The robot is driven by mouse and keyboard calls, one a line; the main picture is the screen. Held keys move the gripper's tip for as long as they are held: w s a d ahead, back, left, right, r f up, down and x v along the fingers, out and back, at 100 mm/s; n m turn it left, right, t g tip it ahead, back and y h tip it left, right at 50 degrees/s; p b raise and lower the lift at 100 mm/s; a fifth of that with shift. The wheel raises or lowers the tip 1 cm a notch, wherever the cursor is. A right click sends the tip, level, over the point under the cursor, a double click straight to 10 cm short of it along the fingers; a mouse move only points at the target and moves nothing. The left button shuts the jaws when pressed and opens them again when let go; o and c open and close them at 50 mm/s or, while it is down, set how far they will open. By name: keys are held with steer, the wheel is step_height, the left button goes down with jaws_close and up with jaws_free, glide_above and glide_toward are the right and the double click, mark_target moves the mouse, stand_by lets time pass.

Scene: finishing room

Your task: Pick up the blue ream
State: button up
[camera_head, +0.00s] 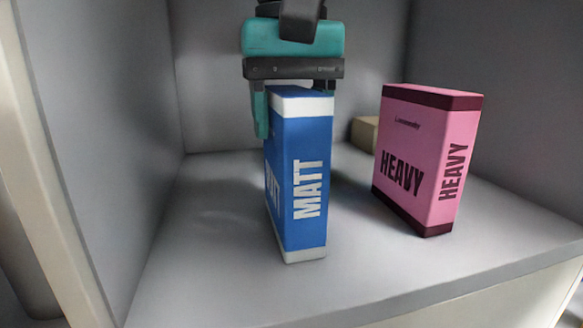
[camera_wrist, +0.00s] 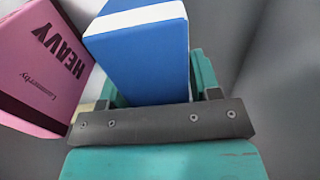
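The blue ream (camera_head: 302,185), marked MATT with white bands at top and bottom, stands nearly upright in the grey shelf bay. My gripper (camera_head: 295,98) points down over its top, one teal finger along its left side and the other mostly hidden behind its top right. In the wrist view the blue ream (camera_wrist: 150,60) lies between the two fingers of my gripper (camera_wrist: 160,88), close to both. I cannot tell whether they press on it. Nor is it clear whether its base bears on the shelf.
A pink ream (camera_head: 415,160) marked HEAVY stands to the right, with a gap between it and the blue one; it also shows in the wrist view (camera_wrist: 35,65). A tan box (camera_head: 364,132) sits behind it. Grey walls enclose the bay; the shelf floor (camera_head: 200,270) is clear at front left.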

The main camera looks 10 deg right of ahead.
jaws_close()
steer(key=shift+r, duration=0.15)
